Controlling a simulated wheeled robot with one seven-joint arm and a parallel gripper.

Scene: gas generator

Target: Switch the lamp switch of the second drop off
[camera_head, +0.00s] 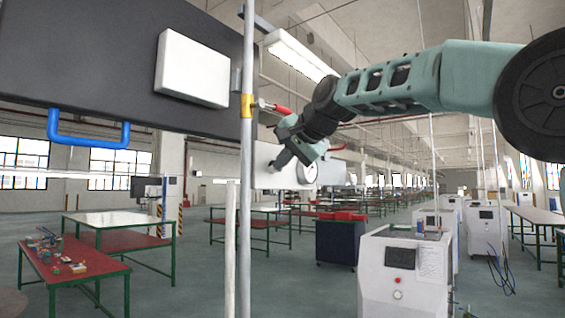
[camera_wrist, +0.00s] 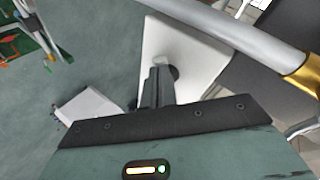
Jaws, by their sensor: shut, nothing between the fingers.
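My gripper (camera_head: 279,162) is shut and empty, just right of a vertical grey pipe in the head view. In the wrist view its closed fingers (camera_wrist: 160,68) overlap a white plate or box (camera_wrist: 200,55). A small dark round part (camera_wrist: 173,73) shows beside the fingertips; I cannot tell whether they touch it. In the head view my gripper partly hides a white panel (camera_head: 263,165) behind it. A lit lamp (camera_head: 299,54) hangs above. I cannot clearly make out the lamp switch itself or its position.
The grey pipe (camera_head: 247,60) has a brass fitting (camera_head: 247,105) and a red-handled valve (camera_head: 276,107) close to my gripper. A dark board (camera_head: 110,75) with a white box (camera_head: 192,68) and blue handle (camera_head: 88,141) is left. A red table (camera_head: 100,270) and white machine (camera_head: 404,270) stand beyond.

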